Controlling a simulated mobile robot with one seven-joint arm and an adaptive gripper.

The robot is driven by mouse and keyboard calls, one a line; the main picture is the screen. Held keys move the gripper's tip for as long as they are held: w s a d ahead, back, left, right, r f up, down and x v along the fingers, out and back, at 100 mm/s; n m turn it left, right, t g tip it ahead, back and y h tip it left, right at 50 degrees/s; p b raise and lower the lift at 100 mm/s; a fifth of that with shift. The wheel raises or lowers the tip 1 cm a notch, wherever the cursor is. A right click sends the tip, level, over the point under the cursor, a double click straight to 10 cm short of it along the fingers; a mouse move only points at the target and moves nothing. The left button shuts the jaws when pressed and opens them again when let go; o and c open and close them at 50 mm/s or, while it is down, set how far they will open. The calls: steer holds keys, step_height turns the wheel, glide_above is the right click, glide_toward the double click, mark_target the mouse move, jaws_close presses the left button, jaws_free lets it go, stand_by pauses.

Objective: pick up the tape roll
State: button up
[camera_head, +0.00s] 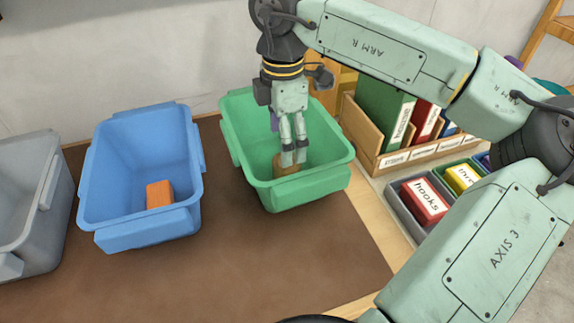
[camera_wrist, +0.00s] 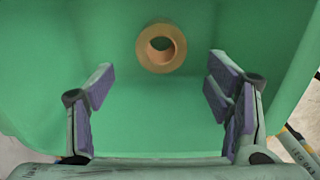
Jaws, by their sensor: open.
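The tape roll (camera_wrist: 147,57) is a tan ring with a hole in its middle. It lies on the floor of the green bin (camera_head: 310,188). In the head view the tape roll (camera_head: 281,165) is partly hidden behind my gripper (camera_head: 291,160). My gripper points down into the green bin with its fingers below the rim. In the wrist view my gripper (camera_wrist: 161,98) is open, its two purple-padded fingers wide apart with nothing between them. The tape roll appears above the gap between the fingertips, apart from both.
A blue bin (camera_head: 102,193) with an orange block (camera_head: 160,194) stands to the left. A grey bin (camera_head: 52,190) is at the far left. A wooden file box (camera_head: 362,143) and small labelled boxes (camera_head: 424,202) stand to the right. The brown table in front is clear.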

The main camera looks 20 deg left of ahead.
mark_target(287, 169)
steer(key=shift+w+d+f+p, duration=0.15)
steer(key=shift+f+p, duration=0.3)
steer(key=shift+f, duration=0.95)
steer(key=shift+s+d+f+p, duration=0.1)
steer(key=shift+f+p, duration=0.3)
steer(key=shift+f, duration=0.95)
steer(key=shift+c, duration=0.2)
steer(key=c, duration=1.2)
